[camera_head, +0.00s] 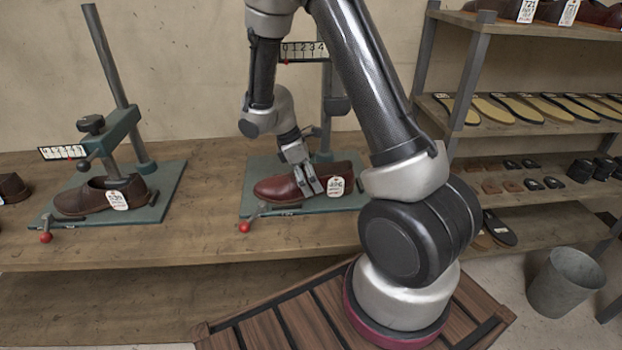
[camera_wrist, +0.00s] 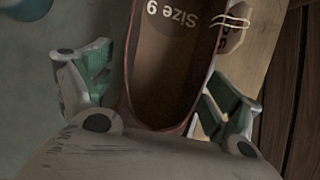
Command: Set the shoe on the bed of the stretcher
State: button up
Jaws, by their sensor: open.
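A reddish-brown shoe (camera_head: 275,188) with a white tag sits on the green bed (camera_head: 260,168) of the right-hand stretcher, its toe to the left. My gripper (camera_head: 311,188) is at the shoe from above, near its middle and heel. In the wrist view my gripper (camera_wrist: 155,80) is open, with one finger on each side of the shoe (camera_wrist: 165,85). The insole there reads "Size 9". Whether the fingers touch the shoe's sides I cannot tell. My arm hides part of the stretcher's post.
A second stretcher (camera_head: 120,125) at left holds a dark brown shoe (camera_head: 85,200). Both stretchers have red-knobbed levers at the front. A shelf rack (camera_head: 480,120) with soles and shoes stands at right, near a grey bucket (camera_head: 565,283). Bare bench lies between the stretchers.

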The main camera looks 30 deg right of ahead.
jog(key=v, duration=1.2)
jog(key=shift+d+r, duration=0.1)
jog(key=shift+r, duration=0.05)
